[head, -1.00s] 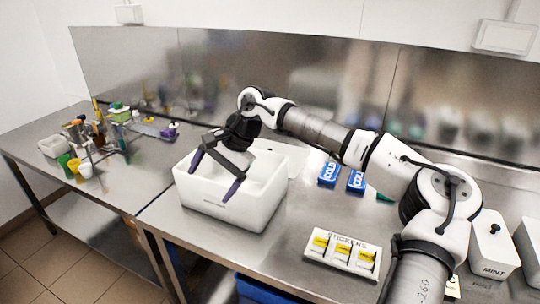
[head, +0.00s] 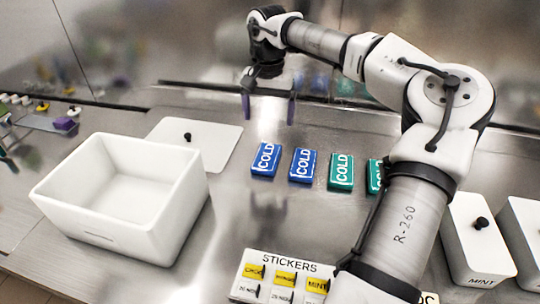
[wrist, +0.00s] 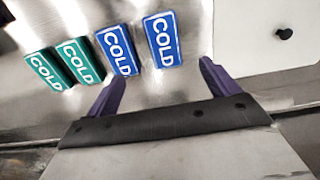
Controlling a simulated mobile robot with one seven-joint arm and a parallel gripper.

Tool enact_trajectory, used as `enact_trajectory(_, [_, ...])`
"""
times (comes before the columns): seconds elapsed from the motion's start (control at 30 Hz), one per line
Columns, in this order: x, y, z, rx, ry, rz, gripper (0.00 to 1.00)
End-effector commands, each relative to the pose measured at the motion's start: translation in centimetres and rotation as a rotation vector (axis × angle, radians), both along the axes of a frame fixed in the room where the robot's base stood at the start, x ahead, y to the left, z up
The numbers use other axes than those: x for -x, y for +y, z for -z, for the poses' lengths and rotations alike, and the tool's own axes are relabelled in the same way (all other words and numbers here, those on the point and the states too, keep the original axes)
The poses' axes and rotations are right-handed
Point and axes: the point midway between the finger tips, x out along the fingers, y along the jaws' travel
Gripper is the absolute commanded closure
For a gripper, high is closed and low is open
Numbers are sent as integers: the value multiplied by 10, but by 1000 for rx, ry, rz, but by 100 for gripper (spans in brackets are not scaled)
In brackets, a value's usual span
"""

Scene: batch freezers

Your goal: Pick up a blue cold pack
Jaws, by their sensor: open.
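Two blue cold packs lie flat on the steel counter in the head view, a left one (head: 266,160) and a right one (head: 303,165). In the wrist view the left pack (wrist: 163,40) shows on the right and the other (wrist: 118,51) beside it. Two green cold packs, one (head: 341,171) fully seen and one (head: 375,176) partly behind my arm, lie in the same row. My gripper (head: 268,108) is open and empty, with purple fingers, above the counter behind the blue packs. In the wrist view my gripper (wrist: 157,88) has its fingertips near the blue packs' edges.
An empty white box (head: 95,225) stands open at the left, with its white lid (head: 205,142) flat behind it. A stickers tray (head: 252,272) is in front, and a MINT container (head: 478,262) at the right. Bare counter lies between box and tray.

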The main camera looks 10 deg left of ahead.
Motion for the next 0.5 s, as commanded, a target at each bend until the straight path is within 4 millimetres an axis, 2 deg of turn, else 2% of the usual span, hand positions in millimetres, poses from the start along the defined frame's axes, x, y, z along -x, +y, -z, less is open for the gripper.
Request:
enact_trajectory(0.13, [0,0,19,1,5,0,13])
enact_trajectory(0.33, [0,1,59,0,5,-1,13])
enact_trajectory(0.5, [0,1,80,0,3,-1,13])
